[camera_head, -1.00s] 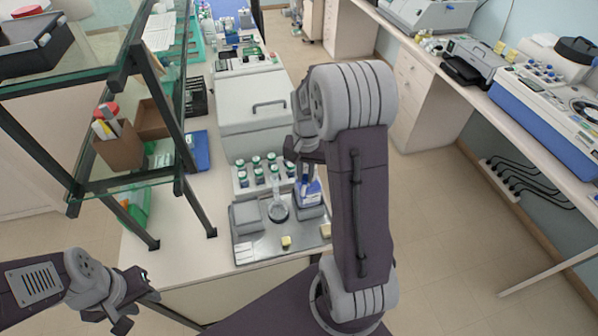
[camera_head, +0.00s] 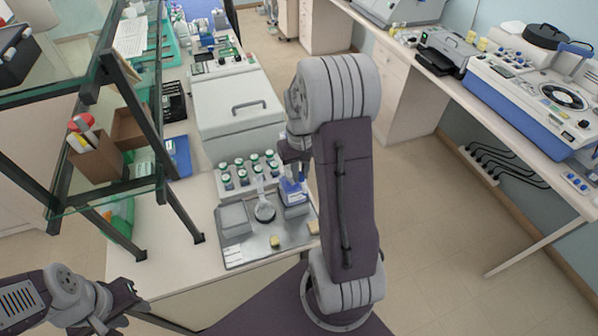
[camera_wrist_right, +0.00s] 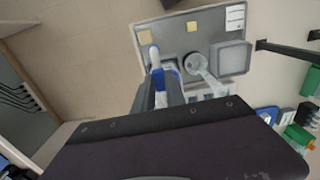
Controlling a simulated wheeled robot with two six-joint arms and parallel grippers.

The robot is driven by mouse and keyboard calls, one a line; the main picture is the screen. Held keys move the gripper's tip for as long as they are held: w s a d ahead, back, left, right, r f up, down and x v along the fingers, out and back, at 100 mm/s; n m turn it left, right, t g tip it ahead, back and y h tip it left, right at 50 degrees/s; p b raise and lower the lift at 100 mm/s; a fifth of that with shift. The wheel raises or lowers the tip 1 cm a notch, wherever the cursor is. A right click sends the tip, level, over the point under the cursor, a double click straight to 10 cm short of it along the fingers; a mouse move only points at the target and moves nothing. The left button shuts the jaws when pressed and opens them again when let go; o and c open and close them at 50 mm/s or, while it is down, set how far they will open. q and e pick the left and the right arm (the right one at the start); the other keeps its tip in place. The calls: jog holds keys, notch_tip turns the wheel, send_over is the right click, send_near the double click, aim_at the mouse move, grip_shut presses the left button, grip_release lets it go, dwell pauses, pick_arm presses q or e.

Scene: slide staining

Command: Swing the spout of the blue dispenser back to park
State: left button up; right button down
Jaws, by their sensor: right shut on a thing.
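The blue dispenser (camera_head: 294,196), a white-labelled bottle with blue parts, stands at the right of a grey metal tray (camera_head: 240,254). My right gripper (camera_head: 291,168) is over its top, partly hidden by my arm. In the right wrist view, my right gripper's fingers (camera_wrist_right: 160,92) are shut around a blue and white part of the dispenser (camera_wrist_right: 154,58). That part looks like the spout, but the fingers hide much of it. A white-and-blue end points toward the tray's edge. My left gripper (camera_head: 122,303) is open and empty, low at the left, away from the tray.
A glass flask (camera_head: 264,208) stands close left of the dispenser, with a grey box (camera_head: 234,218) beyond it. Several green-capped bottles (camera_head: 246,170) stand in a rack behind. Yellow blocks (camera_head: 275,242) lie at the tray's front. A glass shelf frame (camera_head: 150,120) rises at the left.

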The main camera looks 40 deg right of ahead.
aim_at(300, 176)
jog(key=c, duration=1.4)
grip_release()
jog(key=shift+o, duration=0.2)
notch_tip(300, 176, up, 9)
jog(key=b, duration=0.1)
jog(key=shift+b, duration=0.4)
